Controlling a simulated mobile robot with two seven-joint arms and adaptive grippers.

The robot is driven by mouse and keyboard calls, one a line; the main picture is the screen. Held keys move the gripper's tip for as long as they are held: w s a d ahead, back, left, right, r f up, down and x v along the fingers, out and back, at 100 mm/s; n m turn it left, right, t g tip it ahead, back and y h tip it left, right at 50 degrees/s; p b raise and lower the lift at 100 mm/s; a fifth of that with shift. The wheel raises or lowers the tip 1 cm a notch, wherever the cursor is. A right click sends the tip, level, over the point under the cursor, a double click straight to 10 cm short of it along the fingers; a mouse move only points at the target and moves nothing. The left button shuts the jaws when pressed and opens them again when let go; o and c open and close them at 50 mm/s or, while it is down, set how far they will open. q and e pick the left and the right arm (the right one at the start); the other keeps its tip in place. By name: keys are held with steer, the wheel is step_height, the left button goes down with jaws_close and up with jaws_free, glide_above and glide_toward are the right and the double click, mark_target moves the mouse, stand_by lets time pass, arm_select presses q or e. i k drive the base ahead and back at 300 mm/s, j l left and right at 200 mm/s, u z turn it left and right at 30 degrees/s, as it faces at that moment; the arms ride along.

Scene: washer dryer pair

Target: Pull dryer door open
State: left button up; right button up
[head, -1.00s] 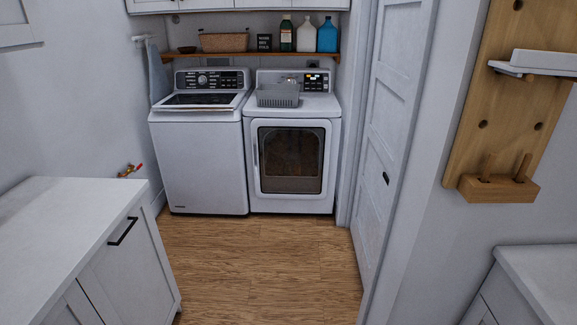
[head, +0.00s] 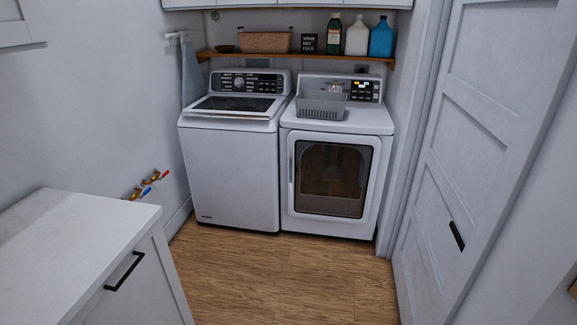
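The dryer (head: 335,225) is the white front-loading machine on the right of the pair, against the back wall. Its dryer door (head: 331,179) has a dark window in a pale frame and looks shut. A thin upright handle (head: 291,168) shows at the door's left edge. The dryer stands some way ahead of me across the floor. Neither of my grippers shows in the head view.
The washer (head: 232,170) stands left of the dryer. A grey basket (head: 321,107) sits on the dryer. A white counter cabinet (head: 70,235) is at the near left. A white panelled door (head: 470,150) is on the right. The wooden floor (head: 270,275) between is clear.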

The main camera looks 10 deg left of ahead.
mark_target(331, 176)
steer(key=i+j, duration=0.15)
steer(key=i, duration=1.4)
steer(key=i+j, duration=0.15)
steer(key=i, duration=1.35)
steer(key=j+u, duration=0.05)
